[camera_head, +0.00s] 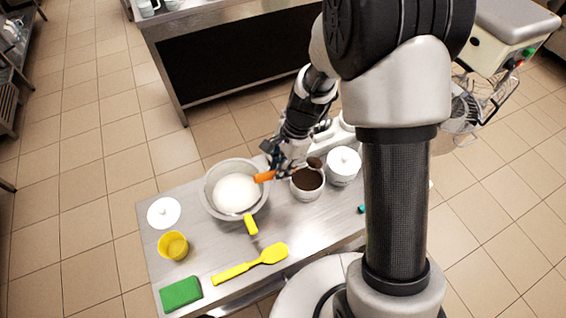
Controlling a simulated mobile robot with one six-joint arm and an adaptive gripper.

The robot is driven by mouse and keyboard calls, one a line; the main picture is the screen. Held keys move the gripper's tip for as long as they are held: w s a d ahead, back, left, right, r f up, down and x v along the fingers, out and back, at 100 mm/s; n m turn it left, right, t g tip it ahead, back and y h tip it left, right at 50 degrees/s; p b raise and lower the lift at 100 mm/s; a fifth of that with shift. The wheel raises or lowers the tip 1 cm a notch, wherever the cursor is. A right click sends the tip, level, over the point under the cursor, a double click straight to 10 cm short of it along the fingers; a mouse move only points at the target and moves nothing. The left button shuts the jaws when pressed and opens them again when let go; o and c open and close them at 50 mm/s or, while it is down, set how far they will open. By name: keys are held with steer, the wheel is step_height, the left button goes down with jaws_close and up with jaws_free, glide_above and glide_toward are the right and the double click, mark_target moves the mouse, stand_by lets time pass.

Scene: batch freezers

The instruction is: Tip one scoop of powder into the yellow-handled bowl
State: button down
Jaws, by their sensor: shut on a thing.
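The yellow-handled bowl (208,207) is a grey metal bowl with white contents, left of centre on the table. Its yellow handle (251,224) points toward the front. My gripper (281,170) is shut on an orange-handled scoop (264,177), between the bowl and a white jar (308,194) of dark brown powder. The handle's end reaches over the bowl's right rim. A small dark brown patch at the jar's back rim looks like the scoop's loaded head, close to or above the jar; I cannot tell whether they touch. The fingertips are partly hidden.
A lidded white jar (344,166) stands right of the powder jar. A white lid (163,212), yellow cup (173,246), green sponge (181,293) and yellow spatula (250,264) lie left and in front. My arm hides the table's right part.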

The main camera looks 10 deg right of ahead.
steer(key=shift+s+a+r+h+p, duration=0.15)
steer(key=shift+a+h+p, duration=0.2)
steer(key=shift+p, duration=0.5)
steer(key=shift+h+p, duration=0.25)
steer(key=shift+p, duration=0.25)
steer(key=shift+a, duration=0.15)
